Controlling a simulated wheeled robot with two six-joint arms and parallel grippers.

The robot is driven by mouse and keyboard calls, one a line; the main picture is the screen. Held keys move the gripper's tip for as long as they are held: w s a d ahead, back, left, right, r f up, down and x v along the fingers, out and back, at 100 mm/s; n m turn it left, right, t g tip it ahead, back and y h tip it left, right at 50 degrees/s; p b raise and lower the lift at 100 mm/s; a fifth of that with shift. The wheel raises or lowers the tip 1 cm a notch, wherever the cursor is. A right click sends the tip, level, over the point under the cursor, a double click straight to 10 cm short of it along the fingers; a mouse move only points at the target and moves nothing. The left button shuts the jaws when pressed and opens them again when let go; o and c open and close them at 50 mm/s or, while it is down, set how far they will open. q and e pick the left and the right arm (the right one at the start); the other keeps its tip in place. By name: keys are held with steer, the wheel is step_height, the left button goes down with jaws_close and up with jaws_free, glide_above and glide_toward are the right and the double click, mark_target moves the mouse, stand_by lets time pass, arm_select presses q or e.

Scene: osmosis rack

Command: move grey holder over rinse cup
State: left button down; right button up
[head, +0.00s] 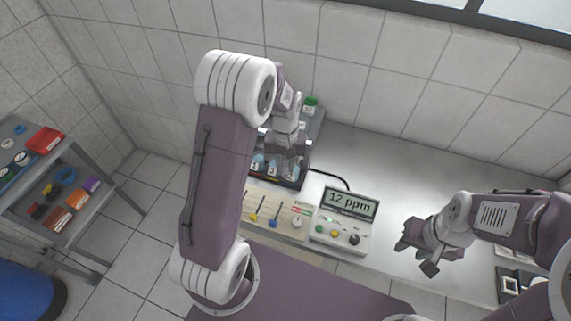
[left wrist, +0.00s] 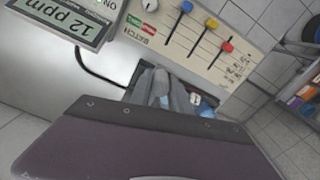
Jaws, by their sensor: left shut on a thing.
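My left gripper (head: 287,158) points down over a dark tray (head: 303,177) at the back of the bench. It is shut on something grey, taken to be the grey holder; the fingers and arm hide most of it. In the left wrist view the grey finger area (left wrist: 172,97) shows just past a purple part of mine. Small labelled cups (head: 272,170) with bluish contents stand in the tray's front row; one also shows in the left wrist view (left wrist: 207,109). I cannot tell which is the rinse cup. My right gripper (head: 420,255) is open and empty above the bench.
A control panel with coloured sliders (head: 275,213) and a meter reading 12 ppm (head: 346,220) stand in front of the tray. A green-capped jar (head: 310,102) stands behind. A shelf (head: 75,205) stands at far left.

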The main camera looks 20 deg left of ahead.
arm_select(q)
steer(key=shift+w, duration=0.1)
steer(key=s+a+p, duration=0.1)
steer(key=a+p, duration=0.1)
steer(key=a, duration=1.9)
steer(key=shift+a+r+p, duration=0.15)
steer(key=shift+p, duration=0.2)
steer(key=c, duration=1.4)
jaws_free()
steer(key=shift+o, duration=1)
steer(key=shift+s+a, duration=0.1)
steer(key=shift+a, duration=0.1)
